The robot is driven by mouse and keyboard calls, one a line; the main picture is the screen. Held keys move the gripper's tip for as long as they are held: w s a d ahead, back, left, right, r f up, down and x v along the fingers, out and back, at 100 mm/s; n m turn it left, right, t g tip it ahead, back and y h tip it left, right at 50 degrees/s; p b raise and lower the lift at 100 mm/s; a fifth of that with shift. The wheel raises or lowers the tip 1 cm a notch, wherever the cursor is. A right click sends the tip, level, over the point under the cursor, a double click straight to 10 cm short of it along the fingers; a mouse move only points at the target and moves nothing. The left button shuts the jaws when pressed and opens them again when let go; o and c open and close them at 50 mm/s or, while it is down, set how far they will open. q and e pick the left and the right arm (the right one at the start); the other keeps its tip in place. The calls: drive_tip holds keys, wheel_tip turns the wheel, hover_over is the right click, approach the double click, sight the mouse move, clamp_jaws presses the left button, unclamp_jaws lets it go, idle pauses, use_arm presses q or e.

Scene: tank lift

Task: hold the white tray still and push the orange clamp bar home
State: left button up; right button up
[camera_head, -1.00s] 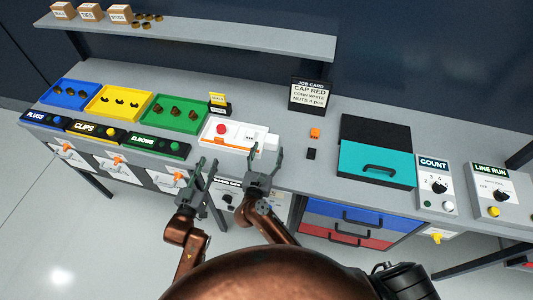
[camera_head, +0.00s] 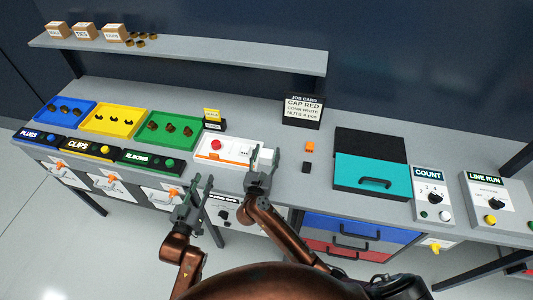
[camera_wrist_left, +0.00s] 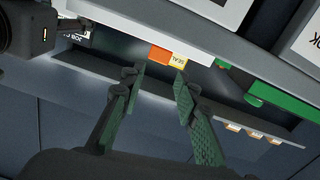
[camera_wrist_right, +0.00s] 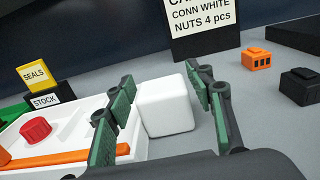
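The white tray (camera_head: 205,159) lies at the bench's front edge, with a red cap (camera_head: 215,145) on it. The orange clamp bar (camera_head: 222,157) runs along its front side; it also shows in the right wrist view (camera_wrist_right: 50,159). My right gripper (camera_head: 263,155) is at the tray's right end. In the right wrist view a white block (camera_wrist_right: 165,107) stands between its spread fingers (camera_wrist_right: 160,80); contact is unclear. My left gripper (camera_head: 200,185) hangs before the bench edge, fingers apart and empty (camera_wrist_left: 160,72).
A green bin (camera_head: 172,128) and a SEALS sign (camera_head: 212,115) stand left of and behind the tray. The job card (camera_head: 303,110), an orange part (camera_head: 310,147) and a dark part (camera_head: 306,167) are to the right. A teal-fronted case (camera_head: 372,173) stands further right.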

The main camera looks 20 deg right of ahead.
use_arm(q)
drive_tip(key=shift+c, duration=0.4)
use_arm(e)
drive_tip(key=c, duration=1)
use_arm(q)
drive_tip(key=c, duration=0.3)
drive_tip(key=shift+s+d+r+m, duration=0.1)
drive_tip(key=shift+d+r+m, duration=0.1)
drive_tip(key=shift+m, duration=0.7)
drive_tip(key=c, duration=0.3)
drive_tip(key=m, duration=0.3)
drive_tip(key=m+g, duration=0.1)
drive_tip(key=m, duration=0.1)
drive_tip(key=shift+s+d+r+h, duration=0.25)
drive_tip(key=shift+r+h, duration=0.05)
drive_tip(key=shift+r, duration=0.1)
clamp_jaws()
drive_tip(key=s+a+r+m+g+y, duration=0.1)
drive_tip(key=s+a+m, duration=0.1)
drive_tip(key=m, duration=1.3)
drive_tip(key=s+a+r+m+y, duration=0.1)
drive_tip(key=s+a+m, duration=0.1)
drive_tip(key=m, duration=1.3)
drive_tip(key=shift+r+m+g, duration=0.3)
drive_tip(key=shift+g, duration=0.1)
